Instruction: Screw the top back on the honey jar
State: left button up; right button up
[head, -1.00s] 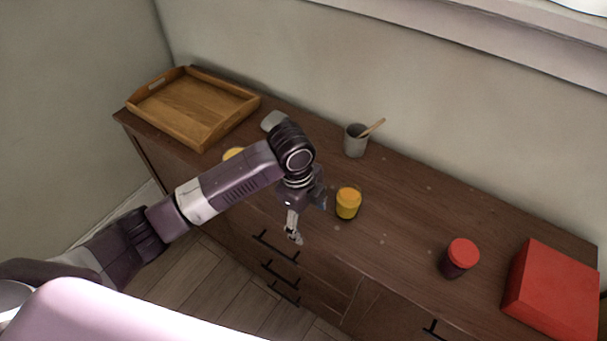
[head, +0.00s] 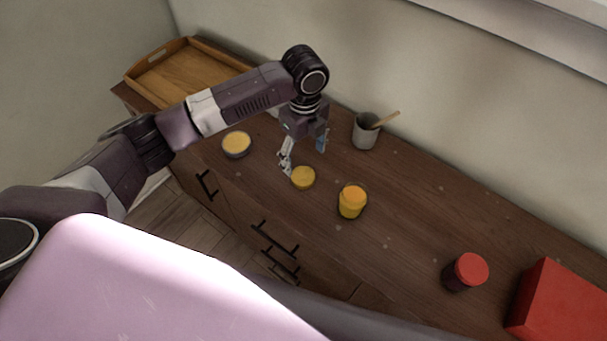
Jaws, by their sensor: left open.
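The honey jar (head: 351,204) is a clear glass jar with orange-yellow honey, upright on the wooden cabinet top, right of my left gripper. A round yellow disc (head: 303,178), which looks like its top, lies on the cabinet left of the jar and apart from it. My left gripper (head: 304,160) is open and points down, just behind and above the disc, one finger on each side. I see nothing between the fingers. Whether they touch the cabinet I cannot tell. My right gripper is out of view.
A small dark dish with pale yellow contents (head: 236,144) stands left of the gripper. A grey cup with a wooden stick (head: 365,134) stands behind. A red-lidded jar (head: 466,272) and red box (head: 562,305) are at right. A wooden tray (head: 153,59) is back left.

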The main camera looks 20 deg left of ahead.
aim_at(302, 175)
pick_arm(q)
jog(key=shift+f, duration=0.55)
jog(key=f, duration=0.1)
jog(key=f+p, duration=0.1)
jog(key=f, duration=0.3)
jog(key=shift+s+a+f+p, duration=0.1)
jog(key=shift+s+a+p, duration=0.15)
jog(key=shift+s+p, duration=0.15)
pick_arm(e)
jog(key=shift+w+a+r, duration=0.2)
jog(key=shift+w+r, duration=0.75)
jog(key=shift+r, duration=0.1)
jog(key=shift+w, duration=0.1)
pick_arm(q)
jog(key=c, duration=0.9)
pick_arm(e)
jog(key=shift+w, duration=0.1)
